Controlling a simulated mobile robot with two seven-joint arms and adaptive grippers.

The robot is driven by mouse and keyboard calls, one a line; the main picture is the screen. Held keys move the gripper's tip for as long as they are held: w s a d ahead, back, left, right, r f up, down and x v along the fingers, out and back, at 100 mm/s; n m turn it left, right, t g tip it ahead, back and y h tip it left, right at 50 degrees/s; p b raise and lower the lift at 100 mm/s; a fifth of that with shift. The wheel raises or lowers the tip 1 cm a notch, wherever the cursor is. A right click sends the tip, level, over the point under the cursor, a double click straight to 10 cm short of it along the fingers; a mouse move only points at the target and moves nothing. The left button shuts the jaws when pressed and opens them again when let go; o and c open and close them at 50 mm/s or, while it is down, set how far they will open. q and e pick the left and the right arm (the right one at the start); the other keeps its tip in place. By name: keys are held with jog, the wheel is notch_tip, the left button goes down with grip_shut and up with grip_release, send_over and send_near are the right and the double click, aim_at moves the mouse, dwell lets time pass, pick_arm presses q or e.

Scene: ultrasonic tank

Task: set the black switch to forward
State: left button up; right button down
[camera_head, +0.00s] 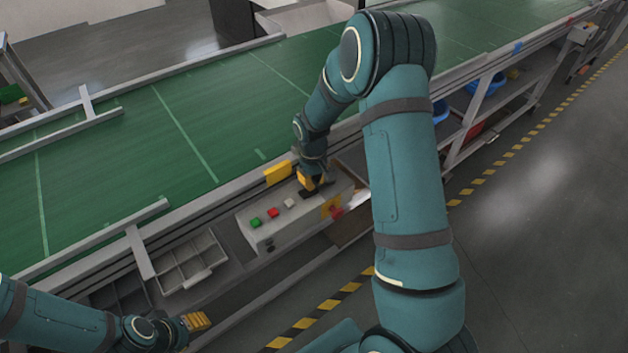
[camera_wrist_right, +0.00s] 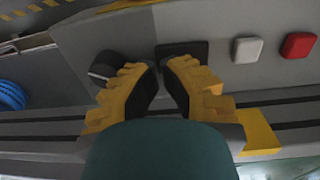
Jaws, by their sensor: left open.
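The control box (camera_head: 262,232) stands beside the conveyor, with a green button (camera_head: 256,222), a red button (camera_head: 272,212) and a white button (camera_head: 289,203) on top. My right gripper (camera_head: 308,190) points down over the box's far right end. In the right wrist view, its fingertips (camera_wrist_right: 161,68) are a little apart with nothing between them. A black knob (camera_wrist_right: 104,67) with a pale mark sits left of the fingers. A flat black plate (camera_wrist_right: 184,52) lies just beyond the fingertips; contact is unclear. My left gripper (camera_head: 197,321) is open and empty at the lower left.
The green conveyor (camera_head: 180,130) runs behind the box with a metal rail. A grey divided tray (camera_head: 190,262) stands left of the box. A yellow block (camera_head: 278,172) is on the rail side. A yellow-black floor stripe (camera_head: 320,312) runs in front.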

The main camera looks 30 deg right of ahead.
jog(key=shift+r, duration=0.25)
jog(key=r+p, duration=0.2)
jog(key=r, duration=0.1)
jog(key=r+p, duration=0.1)
jog(key=shift+d+r, duration=0.15)
jog(key=shift+d, duration=0.1)
notch_tip(320, 180, up, 9)
jog(key=d, duration=0.1)
jog(key=shift+d, duration=0.15)
